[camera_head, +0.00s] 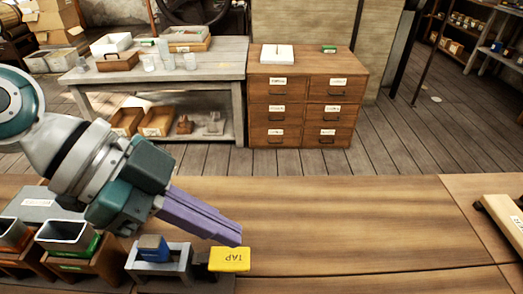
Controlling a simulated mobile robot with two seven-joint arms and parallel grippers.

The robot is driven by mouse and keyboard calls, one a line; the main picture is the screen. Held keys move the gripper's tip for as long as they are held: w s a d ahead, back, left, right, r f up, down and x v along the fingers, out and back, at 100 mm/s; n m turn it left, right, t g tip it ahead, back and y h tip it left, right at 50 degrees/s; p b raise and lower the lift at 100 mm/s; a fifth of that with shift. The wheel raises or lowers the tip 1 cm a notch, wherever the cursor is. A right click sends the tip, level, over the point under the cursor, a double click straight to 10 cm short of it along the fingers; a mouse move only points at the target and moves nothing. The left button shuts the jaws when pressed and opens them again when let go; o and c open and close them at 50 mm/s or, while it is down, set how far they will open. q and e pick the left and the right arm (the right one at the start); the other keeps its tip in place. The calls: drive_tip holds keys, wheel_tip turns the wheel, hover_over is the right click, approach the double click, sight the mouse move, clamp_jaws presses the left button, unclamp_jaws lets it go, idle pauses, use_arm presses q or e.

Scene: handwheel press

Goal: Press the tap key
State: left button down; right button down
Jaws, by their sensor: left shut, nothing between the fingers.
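The tap key (229,260) is a yellow plate with the word TAP on it, upside down in the camera_head view. It sits near the front edge of the wooden table, left of centre. My left gripper (232,236) is shut and empty, with its purple fingers pointing right and down. The fingertips show right at the far edge of the key in the picture. I cannot tell whether they touch it. My right gripper is not in view.
A grey stand with a blue block (152,248) is left of the key. Bins (66,236) in wooden holders stand farther left. The tabletop (370,225) right of the key is clear up to a wooden piece (505,222) at the right edge.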

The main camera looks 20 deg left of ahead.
sight(233, 257)
use_arm(q)
drive_tip(key=shift+a+f, duration=0.1)
drive_tip(key=shift+f, duration=1.85)
drive_tip(key=y+p, duration=0.2)
drive_tip(key=shift+w+d+f+g+p, duration=0.1)
drive_tip(key=shift+d+f+g+p, duration=0.2)
drive_tip(key=shift+f, duration=0.6)
drive_tip(key=r+p, duration=0.2)
drive_tip(key=d+r+p, duration=0.1)
drive_tip(key=r+p, duration=0.2)
drive_tip(key=shift+w+d+r, duration=0.15)
drive_tip(key=shift+w, duration=0.05)
drive_tip(key=v, duration=0.9)
drive_tip(key=shift+w+d+r, duration=0.15)
drive_tip(key=shift+d+r, duration=0.05)
drive_tip(key=shift+r, duration=0.1)
